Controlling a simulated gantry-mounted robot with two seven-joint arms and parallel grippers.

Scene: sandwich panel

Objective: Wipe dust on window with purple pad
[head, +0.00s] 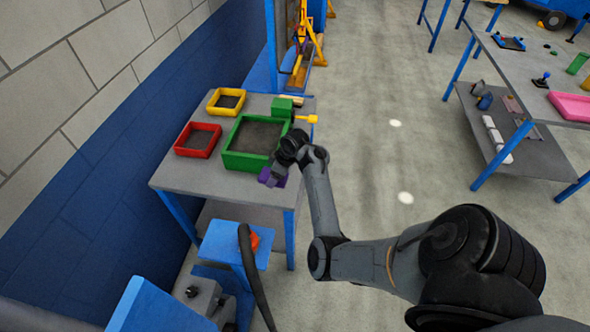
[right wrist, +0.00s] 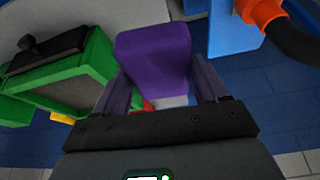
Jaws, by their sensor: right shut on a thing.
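My right gripper (head: 268,176) is at the front right of the grey table, near the green tray. In the right wrist view, the right gripper (right wrist: 161,88) is shut on the purple pad (right wrist: 153,48), which sits between its two fingers. The purple pad also shows in the head view (head: 279,180), partly hidden by the gripper. I cannot make out a window or dust on one in either view. My left gripper is not in view.
A blue stand with a red-orange part (head: 254,241) is in front. A block wall borders the left; open floor lies right.

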